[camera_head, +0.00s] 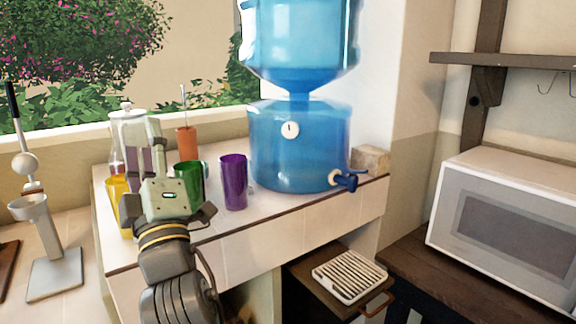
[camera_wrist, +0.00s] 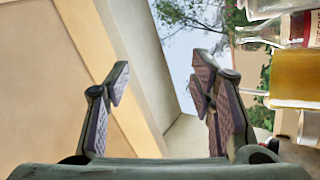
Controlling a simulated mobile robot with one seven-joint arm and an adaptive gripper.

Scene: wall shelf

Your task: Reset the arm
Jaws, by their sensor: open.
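My gripper (camera_head: 146,150) is raised over the left part of the tiled counter (camera_head: 260,225), in front of several cups. It partly hides a yellow cup (camera_head: 117,190) and a glass dispenser (camera_head: 128,125) behind it. In the wrist view my gripper (camera_wrist: 160,85) has its two fingers well apart, with nothing between them. Beyond the fingers are a beige wall and a patch of sky and leaves. The yellow cup (camera_wrist: 295,90) lies to the right of the fingers in that view, apart from them.
A green cup (camera_head: 189,177) and a purple cup (camera_head: 233,182) stand just right of my gripper. A large blue water dispenser (camera_head: 300,150) is further right. A juicer-like stand (camera_head: 55,270) is at left, and a white microwave (camera_head: 510,230) at right.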

